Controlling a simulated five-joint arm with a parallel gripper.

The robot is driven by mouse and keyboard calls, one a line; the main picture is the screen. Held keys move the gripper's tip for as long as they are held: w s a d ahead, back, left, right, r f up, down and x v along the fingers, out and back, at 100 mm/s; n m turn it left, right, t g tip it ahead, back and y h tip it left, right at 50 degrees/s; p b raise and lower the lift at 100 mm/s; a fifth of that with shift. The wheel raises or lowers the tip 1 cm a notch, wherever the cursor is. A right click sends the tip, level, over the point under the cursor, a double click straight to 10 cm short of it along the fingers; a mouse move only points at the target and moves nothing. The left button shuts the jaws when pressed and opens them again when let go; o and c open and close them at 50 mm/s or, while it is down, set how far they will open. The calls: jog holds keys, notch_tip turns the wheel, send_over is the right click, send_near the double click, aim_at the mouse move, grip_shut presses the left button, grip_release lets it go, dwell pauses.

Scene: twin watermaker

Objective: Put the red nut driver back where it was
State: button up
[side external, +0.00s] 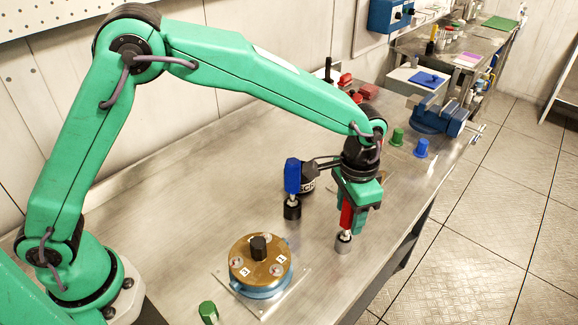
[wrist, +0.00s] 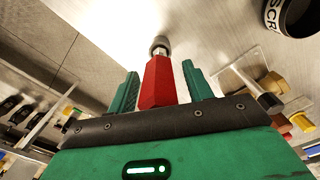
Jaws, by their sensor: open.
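The red nut driver (side external: 346,214) stands upright on the metal bench near its right edge, with its grey socket end down. My gripper (side external: 352,215) points down over it, one green finger on each side of the red handle. In the wrist view the red handle (wrist: 162,84) sits between the two fingers of my gripper (wrist: 160,88), with visible gaps beside it. The gripper is open. The top of the handle is hidden by the gripper body.
A blue-handled driver (side external: 292,177) stands upright to the left. A black cup-like item (side external: 308,184) is behind it. A brass-topped round housing (side external: 260,262) sits on a plate in front. A green handle (side external: 208,311) is at the front. A blue vise (side external: 436,117) stands far back.

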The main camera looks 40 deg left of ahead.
jog(key=shift+r, duration=0.1)
notch_tip(320, 180, up, 12)
jog(key=shift+f, duration=0.1)
dwell(0.5)
dwell(0.5)
jog(key=shift+s+a+r, duration=0.1)
jog(key=shift+a+r, duration=0.35)
jog(key=shift+a, duration=0.05)
jog(key=s+a+r+n+t, duration=0.1)
jog(key=s+a+r, duration=0.25)
jog(key=a, duration=0.45)
jog(key=s+a+r+n+t, duration=0.1)
jog(key=s+a+r+n, duration=0.2)
jog(key=a, duration=0.4)
jog(key=s+a+f+n+t, duration=0.2)
jog(key=s+a+f+t, duration=0.1)
jog(key=s+a, duration=0.8)
jog(key=s+f, duration=0.1)
jog(key=s, duration=0.2)
jog(key=shift+s+t, duration=0.25)
jog(key=shift+t, duration=0.05)
